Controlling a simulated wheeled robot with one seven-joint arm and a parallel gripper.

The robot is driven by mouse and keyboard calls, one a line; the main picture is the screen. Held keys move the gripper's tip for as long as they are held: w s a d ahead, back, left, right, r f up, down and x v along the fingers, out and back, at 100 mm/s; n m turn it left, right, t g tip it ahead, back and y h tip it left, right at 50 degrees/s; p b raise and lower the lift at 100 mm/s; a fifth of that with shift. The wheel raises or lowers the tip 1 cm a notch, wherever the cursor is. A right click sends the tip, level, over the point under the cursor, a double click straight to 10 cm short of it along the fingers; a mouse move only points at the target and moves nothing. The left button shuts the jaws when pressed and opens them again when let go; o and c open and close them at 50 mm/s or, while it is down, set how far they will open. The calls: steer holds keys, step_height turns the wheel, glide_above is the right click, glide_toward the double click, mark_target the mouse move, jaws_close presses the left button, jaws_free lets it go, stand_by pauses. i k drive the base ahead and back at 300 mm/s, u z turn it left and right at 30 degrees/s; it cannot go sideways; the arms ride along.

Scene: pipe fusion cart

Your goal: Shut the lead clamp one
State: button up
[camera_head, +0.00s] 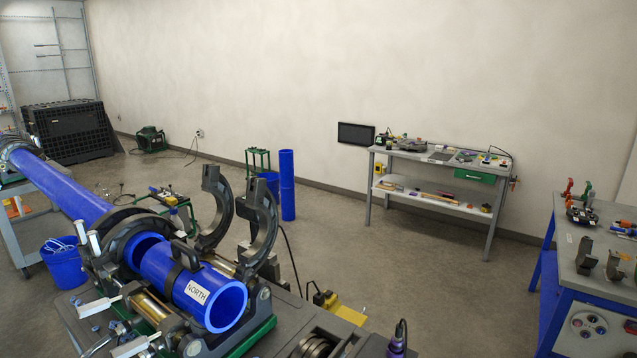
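The pipe fusion cart (290,343) fills the lower left. Two dark half-ring clamp jaws stand swung open and upright on its right side: one farther back (222,210) and one nearer (267,228). I cannot tell which is lead clamp one. A short blue pipe labelled NORTH (165,268) lies in the lower cradles beside them, with a dark handled piece (186,256) across its top. Behind it, a closed dark ring clamp (118,226) surrounds the long blue pipe (70,190). My gripper is not in view.
A grey workbench (432,156) with tools stands against the far wall. A blue cabinet with a grey top (572,240) is at right. Blue upright pipes (287,190), a yellow foot pedal (343,308) and a blue bucket (64,268) stand around. Floor between cart and cabinet is mostly clear.

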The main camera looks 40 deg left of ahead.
mark_target(221, 191)
steer(key=i, duration=2.35)
steer(key=u, duration=3.05)
steer(key=i, duration=0.5)
